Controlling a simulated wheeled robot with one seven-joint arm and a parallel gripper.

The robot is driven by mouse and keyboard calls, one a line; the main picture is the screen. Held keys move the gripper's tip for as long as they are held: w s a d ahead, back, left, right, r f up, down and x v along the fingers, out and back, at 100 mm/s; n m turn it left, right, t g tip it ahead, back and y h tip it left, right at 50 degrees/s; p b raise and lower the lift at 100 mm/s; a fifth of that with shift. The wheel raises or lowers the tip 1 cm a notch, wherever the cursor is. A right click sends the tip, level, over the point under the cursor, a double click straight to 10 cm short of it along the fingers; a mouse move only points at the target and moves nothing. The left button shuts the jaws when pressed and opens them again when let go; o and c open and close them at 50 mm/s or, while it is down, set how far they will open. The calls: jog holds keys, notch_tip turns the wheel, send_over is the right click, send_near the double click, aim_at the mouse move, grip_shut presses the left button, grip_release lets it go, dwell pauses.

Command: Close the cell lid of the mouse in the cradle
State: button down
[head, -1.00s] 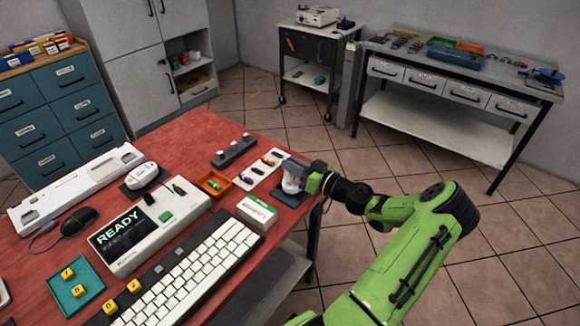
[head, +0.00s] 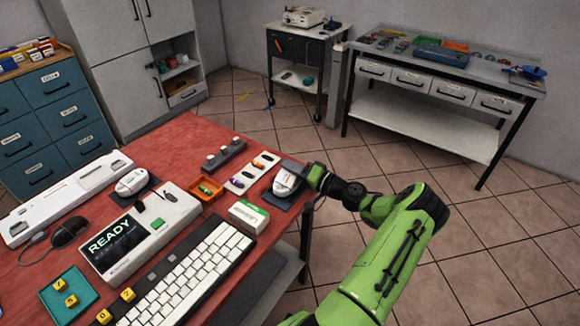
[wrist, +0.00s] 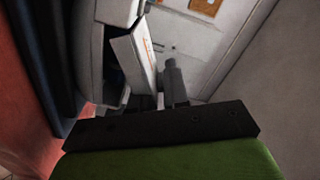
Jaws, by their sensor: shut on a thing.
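The white mouse (head: 286,184) sits on a dark cradle pad (head: 283,200) at the right edge of the red table. My gripper (head: 309,178) is at the right side of this mouse, low over the table edge. In the wrist view, a white flap with orange marks, which looks like the cell lid (wrist: 135,58), stands tilted just beyond the gripper fingers (wrist: 160,98). The fingers are shut on it, as far as I can tell. The mouse's far side and the exact grip are partly hidden.
A white strip with coloured cells (head: 250,173), an orange tray (head: 206,189) and a white-green box (head: 248,215) stand left of the cradle. Another white mouse (head: 132,182) lies on a dark pad farther left. The floor right of the table is clear.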

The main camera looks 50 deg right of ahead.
jog(key=shift+d+f+m, duration=0.1)
jog(key=shift+f+m, duration=0.05)
jog(key=shift+m, duration=0.35)
jog(key=c, duration=1.2)
grip_release()
